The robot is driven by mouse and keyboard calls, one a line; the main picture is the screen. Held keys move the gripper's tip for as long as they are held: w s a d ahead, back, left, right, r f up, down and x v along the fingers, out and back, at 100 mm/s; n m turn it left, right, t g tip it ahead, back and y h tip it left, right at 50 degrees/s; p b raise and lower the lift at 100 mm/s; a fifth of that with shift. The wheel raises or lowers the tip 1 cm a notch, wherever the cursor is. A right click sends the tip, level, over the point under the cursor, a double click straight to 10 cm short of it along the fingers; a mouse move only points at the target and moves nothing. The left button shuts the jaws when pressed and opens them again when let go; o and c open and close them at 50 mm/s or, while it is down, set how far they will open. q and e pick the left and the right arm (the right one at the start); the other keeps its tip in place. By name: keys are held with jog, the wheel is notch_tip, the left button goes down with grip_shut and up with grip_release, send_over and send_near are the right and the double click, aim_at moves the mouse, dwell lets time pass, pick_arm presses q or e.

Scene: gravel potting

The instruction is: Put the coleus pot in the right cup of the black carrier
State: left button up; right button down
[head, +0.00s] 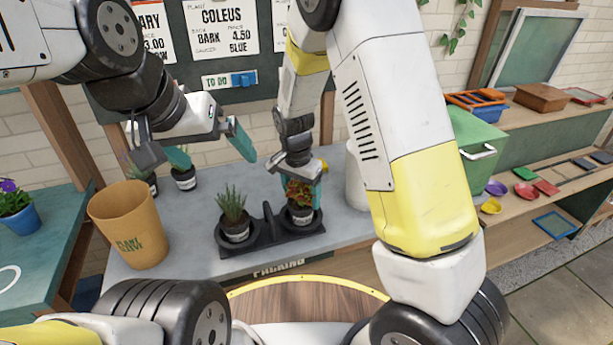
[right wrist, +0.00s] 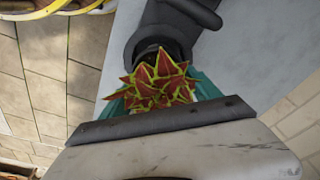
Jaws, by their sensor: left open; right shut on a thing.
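The coleus pot (head: 301,214), with red and yellow-green leaves, is at the right cup of the black carrier (head: 262,246). Its leaves fill the middle of the right wrist view (right wrist: 160,82). My right gripper (head: 303,185) is shut on the coleus pot from above; its teal fingers flank the plant. The pot looks upright; whether it rests on the cup's bottom is hidden. A grassy herb pot (head: 235,228) stands in the carrier's left cup. My left gripper (head: 205,155) is open and empty above the back left of the table, apart from the carrier.
A tan bin (head: 128,225) stands on the left of the grey table (head: 185,245). Small pots (head: 184,178) stand at the back left, below my left gripper. A white container (head: 355,180) is right of the carrier, partly behind my right arm. A green box (head: 480,145) stands farther right.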

aim_at(299, 204)
jog(key=shift+a+r, duration=0.1)
jog(key=shift+c, duration=0.7)
grip_release()
notch_tip(299, 204, up, 11)
jog(key=s, duration=0.1)
jog(key=s+d+r+n+t+y, duration=0.1)
jog(key=s+d+r+n+t, duration=0.1)
jog(key=s+d+r, duration=0.5)
jog(key=s+d+r+n+t+y, duration=0.2)
jog(key=s+d+r+n, duration=0.3)
jog(key=s, duration=0.7)
jog(key=shift+d+r+t, duration=0.5)
jog(key=shift+d+r, duration=0.6)
jog(key=shift+r, duration=0.45)
